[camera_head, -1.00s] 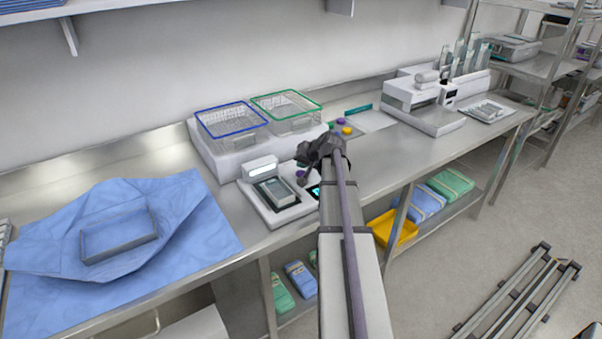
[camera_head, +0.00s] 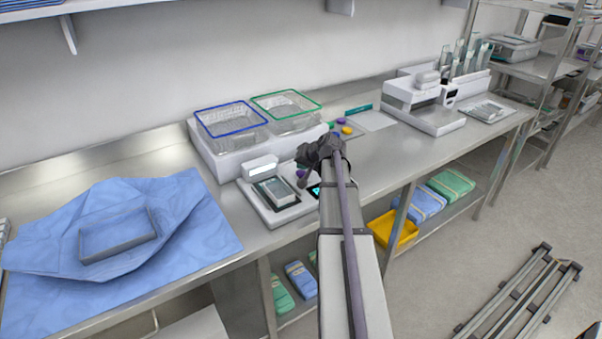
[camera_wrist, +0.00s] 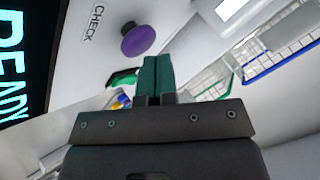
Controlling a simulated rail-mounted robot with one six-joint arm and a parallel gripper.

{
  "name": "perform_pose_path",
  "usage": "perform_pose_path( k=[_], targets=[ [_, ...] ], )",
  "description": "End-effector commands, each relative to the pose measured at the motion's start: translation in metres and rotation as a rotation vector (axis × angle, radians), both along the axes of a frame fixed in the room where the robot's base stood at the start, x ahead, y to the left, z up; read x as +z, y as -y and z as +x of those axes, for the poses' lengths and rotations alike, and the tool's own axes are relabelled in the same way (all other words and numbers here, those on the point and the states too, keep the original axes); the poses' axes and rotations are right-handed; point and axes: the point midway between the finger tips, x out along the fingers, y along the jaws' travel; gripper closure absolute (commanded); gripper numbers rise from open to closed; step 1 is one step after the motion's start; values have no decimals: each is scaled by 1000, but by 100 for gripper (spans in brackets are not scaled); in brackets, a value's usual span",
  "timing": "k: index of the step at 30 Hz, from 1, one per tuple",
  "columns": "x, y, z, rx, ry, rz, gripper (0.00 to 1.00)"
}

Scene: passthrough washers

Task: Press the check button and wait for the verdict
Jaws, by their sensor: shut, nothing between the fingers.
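The check station (camera_head: 258,205) is a white unit on the bench with a tray-like item (camera_head: 276,191) in its recess. In the wrist view its purple round button (camera_wrist: 138,39) stands beside the printed word CHECK (camera_wrist: 94,23). The dark screen (camera_wrist: 14,70) reads READY in cyan letters. My gripper (camera_wrist: 156,58) is shut and empty, its teal fingertips just beside the button in the picture. A small strip of white panel shows between them, and I see no contact. In the head view my gripper (camera_head: 302,177) hangs over the station's right side and partly hides it.
Blue-rimmed (camera_head: 231,119) and green-rimmed (camera_head: 286,103) wire baskets stand on a white unit behind the station. A blue cloth (camera_head: 215,225) with an open tray (camera_head: 117,252) lies at left. A white machine (camera_head: 420,105) stands at right.

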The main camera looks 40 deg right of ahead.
Motion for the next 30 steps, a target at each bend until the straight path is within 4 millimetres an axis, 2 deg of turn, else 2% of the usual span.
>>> perform_pose_path(
  k=[30],
  targets=[
    [-11,0,0,0,0,0,100]
  ],
)
